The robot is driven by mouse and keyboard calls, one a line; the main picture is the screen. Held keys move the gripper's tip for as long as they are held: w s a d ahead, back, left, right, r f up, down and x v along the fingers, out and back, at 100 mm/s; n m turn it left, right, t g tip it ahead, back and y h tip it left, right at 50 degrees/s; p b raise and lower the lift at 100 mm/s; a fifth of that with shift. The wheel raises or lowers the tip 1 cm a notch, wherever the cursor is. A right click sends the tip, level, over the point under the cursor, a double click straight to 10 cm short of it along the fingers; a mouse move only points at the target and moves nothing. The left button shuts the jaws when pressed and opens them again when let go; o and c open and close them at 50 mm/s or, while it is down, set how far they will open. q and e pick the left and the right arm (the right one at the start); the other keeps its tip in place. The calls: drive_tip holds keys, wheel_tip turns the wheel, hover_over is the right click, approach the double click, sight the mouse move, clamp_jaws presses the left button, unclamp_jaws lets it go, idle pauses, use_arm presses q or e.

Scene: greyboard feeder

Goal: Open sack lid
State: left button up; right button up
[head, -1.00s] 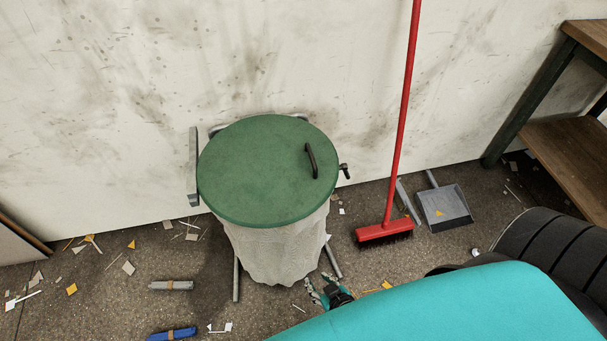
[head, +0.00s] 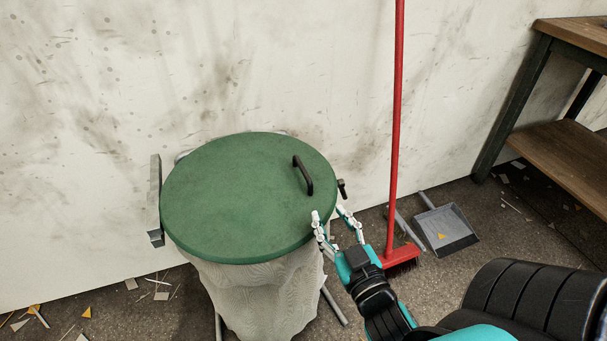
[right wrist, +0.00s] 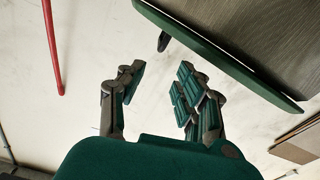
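The sack lid (head: 235,200) is a round green disc lying flat and closed on top of the pale sack (head: 255,295). Its black handle (head: 303,175) stands near the right rim. My right gripper (head: 331,215) is open and empty, just right of the lid's front right rim and below the handle. In the right wrist view, the right gripper (right wrist: 158,84) has its fingers spread with nothing between them. The lid's edge (right wrist: 225,62) crosses the upper right there. My left gripper is not in view.
A red broom (head: 395,130) leans on the wall just behind my right gripper. A grey dustpan (head: 445,228) lies to its right. A wooden shelf unit (head: 555,160) stands at the far right. Scraps litter the floor (head: 130,310).

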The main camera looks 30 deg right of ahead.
approach(304, 171)
drive_tip(key=x, duration=0.2)
drive_tip(key=shift+w+d+f, duration=0.2)
drive_tip(key=shift+w+f, duration=0.1)
drive_tip(key=shift+w, duration=0.05)
drive_tip(key=b+x, duration=0.1)
drive_tip(key=x, duration=0.5)
drive_tip(key=shift+w+d, duration=0.1)
drive_tip(key=shift+w, duration=0.25)
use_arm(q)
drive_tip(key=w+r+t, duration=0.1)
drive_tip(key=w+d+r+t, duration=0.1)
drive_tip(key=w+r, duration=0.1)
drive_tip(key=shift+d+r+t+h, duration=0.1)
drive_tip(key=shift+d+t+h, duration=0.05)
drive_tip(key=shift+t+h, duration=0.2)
use_arm(e)
drive_tip(key=shift+w, duration=0.3)
clamp_jaws()
